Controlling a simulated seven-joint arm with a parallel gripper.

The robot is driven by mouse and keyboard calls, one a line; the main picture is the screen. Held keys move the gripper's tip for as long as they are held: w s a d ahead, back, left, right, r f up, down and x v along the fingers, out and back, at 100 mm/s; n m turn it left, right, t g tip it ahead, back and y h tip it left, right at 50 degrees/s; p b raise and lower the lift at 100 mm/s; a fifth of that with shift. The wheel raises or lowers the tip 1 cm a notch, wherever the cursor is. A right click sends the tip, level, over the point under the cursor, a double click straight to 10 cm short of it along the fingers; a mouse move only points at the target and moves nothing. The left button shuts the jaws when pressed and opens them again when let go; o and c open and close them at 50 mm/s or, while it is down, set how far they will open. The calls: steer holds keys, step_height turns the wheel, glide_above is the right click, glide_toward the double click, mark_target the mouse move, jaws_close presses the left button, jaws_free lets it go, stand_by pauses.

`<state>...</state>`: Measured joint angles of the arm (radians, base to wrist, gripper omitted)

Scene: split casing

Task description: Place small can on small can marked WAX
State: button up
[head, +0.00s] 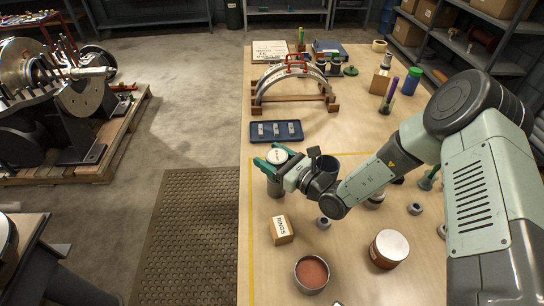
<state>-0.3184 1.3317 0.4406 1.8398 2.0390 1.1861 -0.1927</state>
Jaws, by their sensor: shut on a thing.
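My gripper (272,162) is shut on a small can with a pale lid (277,156) near the left edge of the bench. The lid carries small dark lettering that is too small to read. A grey can side (275,189) shows directly below the fingers. I cannot tell whether it is a second can under the held one, or whether the two touch. The teal fingers hide the middle of this stack. No can is clearly readable as WAX.
A blue tray (294,139) with metal pieces lies behind the gripper, and an arched casing (296,82) stands farther back. A RINGS box (281,229), an open can with reddish contents (312,273) and a white-lidded can (389,248) stand in front.

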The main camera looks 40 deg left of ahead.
steer(key=o, duration=1.2)
steer(key=shift+f, duration=0.1)
steer(key=shift+r, duration=0.2)
steer(key=d, duration=1.2)
